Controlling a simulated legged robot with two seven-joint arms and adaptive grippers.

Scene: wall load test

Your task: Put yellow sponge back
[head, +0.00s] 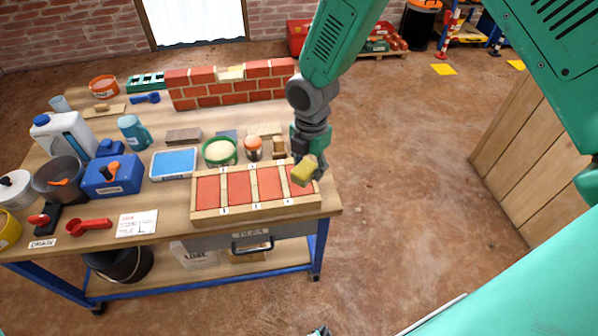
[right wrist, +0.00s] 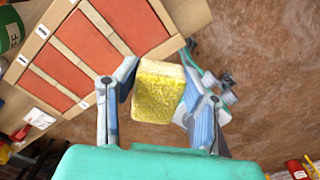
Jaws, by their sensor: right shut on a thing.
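The yellow sponge (right wrist: 158,92) is between the two fingers of my right gripper (right wrist: 160,95) in the right wrist view. The gripper is shut on it. In the head view the right gripper (head: 308,165) holds the sponge (head: 303,172) at the right end of a wooden tray (head: 240,214) with several red brick slabs in its slots. The sponge hides part of the tray's right end. I cannot tell whether it touches the tray. My left gripper cannot be made out with certainty in the head view.
A low brick wall (head: 225,92) stands at the table's back. A blue-white tray (head: 174,163), green-rimmed bowl (head: 219,152) and orange-topped jar (head: 253,147) are behind the wooden tray. A blue toolbox (head: 112,175) and white jug (head: 65,135) crowd the left. Open floor lies right of the table.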

